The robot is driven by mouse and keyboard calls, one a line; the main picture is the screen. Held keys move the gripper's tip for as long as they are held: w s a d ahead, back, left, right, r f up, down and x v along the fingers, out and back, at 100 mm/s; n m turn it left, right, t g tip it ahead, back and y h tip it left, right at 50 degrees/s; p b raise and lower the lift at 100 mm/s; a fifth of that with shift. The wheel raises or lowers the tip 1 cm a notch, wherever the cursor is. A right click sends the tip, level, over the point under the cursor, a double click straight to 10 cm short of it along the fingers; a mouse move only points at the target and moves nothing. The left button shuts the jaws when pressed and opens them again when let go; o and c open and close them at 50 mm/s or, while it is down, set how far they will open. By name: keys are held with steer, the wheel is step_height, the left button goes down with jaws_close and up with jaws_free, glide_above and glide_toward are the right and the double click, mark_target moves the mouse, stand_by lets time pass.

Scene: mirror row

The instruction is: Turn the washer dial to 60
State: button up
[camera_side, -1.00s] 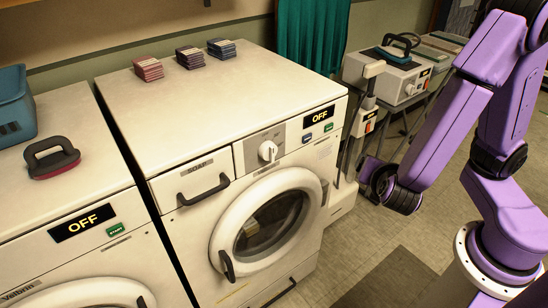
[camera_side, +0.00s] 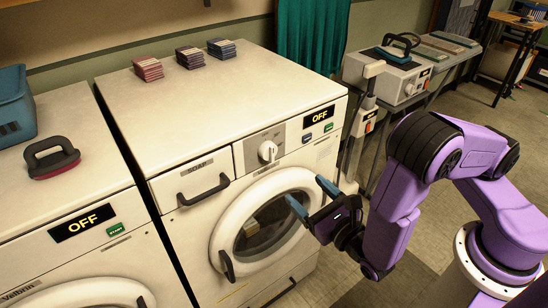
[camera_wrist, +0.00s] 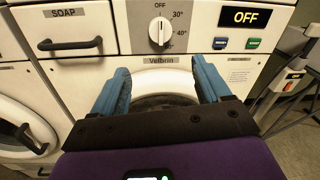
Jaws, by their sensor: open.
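The washer dial (camera_side: 267,151) is a white knob on a grey panel at the upper front of the middle washer (camera_side: 200,110). In the wrist view the dial (camera_wrist: 159,31) shows straight ahead, with OFF marked above it and 30° and 40 down its right side. A dark line on the knob appears upright, towards OFF. The washer's display (camera_wrist: 255,17) reads OFF. My gripper (camera_side: 307,196) is open and empty, in front of the round door, below and right of the dial. Its two blue fingers (camera_wrist: 160,84) are spread wide, apart from the dial.
A soap drawer (camera_wrist: 70,28) with a dark handle sits left of the dial. Blue and green buttons (camera_wrist: 237,43) sit under the display. The round door (camera_side: 270,232) projects below. A stand with a switch box (camera_side: 366,120) is to the right.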

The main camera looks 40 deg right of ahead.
mark_target(273, 157)
steer(key=w, duration=0.5)
steer(key=w+d, duration=0.1)
steer(key=w, duration=0.8)
steer(key=shift+w+d, duration=0.15)
steer(key=shift+w, duration=0.15)
steer(key=c, duration=1)
